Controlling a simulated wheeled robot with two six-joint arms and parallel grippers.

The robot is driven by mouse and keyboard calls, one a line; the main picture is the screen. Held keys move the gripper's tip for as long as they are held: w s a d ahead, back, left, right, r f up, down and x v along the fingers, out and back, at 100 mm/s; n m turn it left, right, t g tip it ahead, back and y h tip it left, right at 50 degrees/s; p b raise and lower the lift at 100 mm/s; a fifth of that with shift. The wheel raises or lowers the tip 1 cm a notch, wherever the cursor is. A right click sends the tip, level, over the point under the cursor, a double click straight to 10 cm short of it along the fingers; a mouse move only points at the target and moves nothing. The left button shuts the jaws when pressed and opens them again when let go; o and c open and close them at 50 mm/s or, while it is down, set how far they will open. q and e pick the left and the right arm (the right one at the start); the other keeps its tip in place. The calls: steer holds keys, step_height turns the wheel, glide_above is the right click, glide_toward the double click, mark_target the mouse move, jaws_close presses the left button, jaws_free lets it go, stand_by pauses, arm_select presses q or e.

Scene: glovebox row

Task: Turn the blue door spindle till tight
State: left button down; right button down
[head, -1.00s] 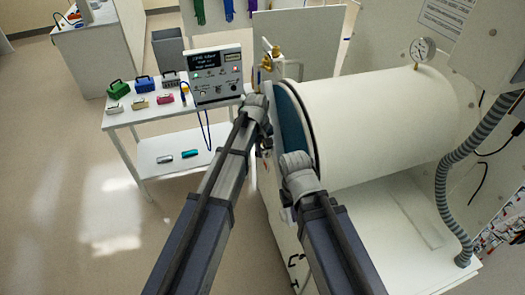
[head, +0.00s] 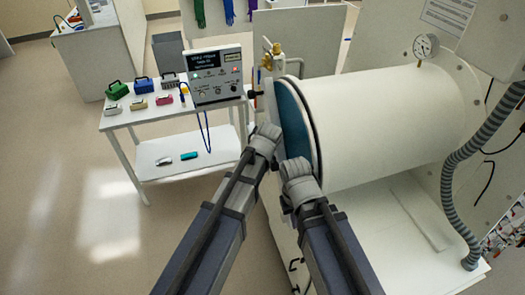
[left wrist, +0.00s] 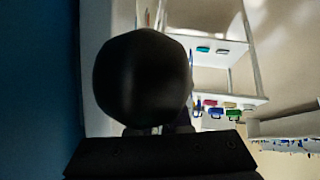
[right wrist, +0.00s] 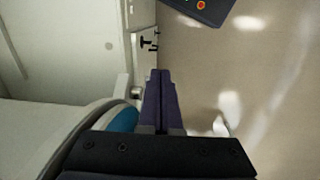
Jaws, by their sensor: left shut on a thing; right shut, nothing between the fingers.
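The blue door (head: 293,122) closes the near end of the white cylinder, with a pale bar (head: 271,108) across its outer side. A small dark part (head: 256,93) sticks out left of the bar; I cannot tell whether it belongs to the spindle. In the left wrist view, a black rounded knob (left wrist: 143,80) fills the middle, with my left gripper (left wrist: 150,130) shut on it. The blue door's face (left wrist: 35,85) is at the left edge there. My right gripper (right wrist: 160,100) is shut and empty, with the door's blue edge (right wrist: 124,121) beside it. Both fingertips are hidden in the head view.
A white cart (head: 150,128) at the left carries a control box (head: 215,78) and several small coloured cases. A brass valve (head: 275,52) stands behind the door. The white chamber (head: 390,115) and a grey hose (head: 448,200) fill the right. Floor at the left is clear.

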stand_by(0.4)
arm_select(q)
steer(key=c, duration=0.9)
jaws_free()
steer(key=shift+o, duration=0.2)
steer(key=shift+r, duration=0.1)
steer(key=p+v, duration=0.6)
steer(key=v, duration=0.1)
steer(key=shift+s+r, duration=0.15)
steer(key=shift+s, duration=0.15)
steer(key=shift+d, duration=0.1)
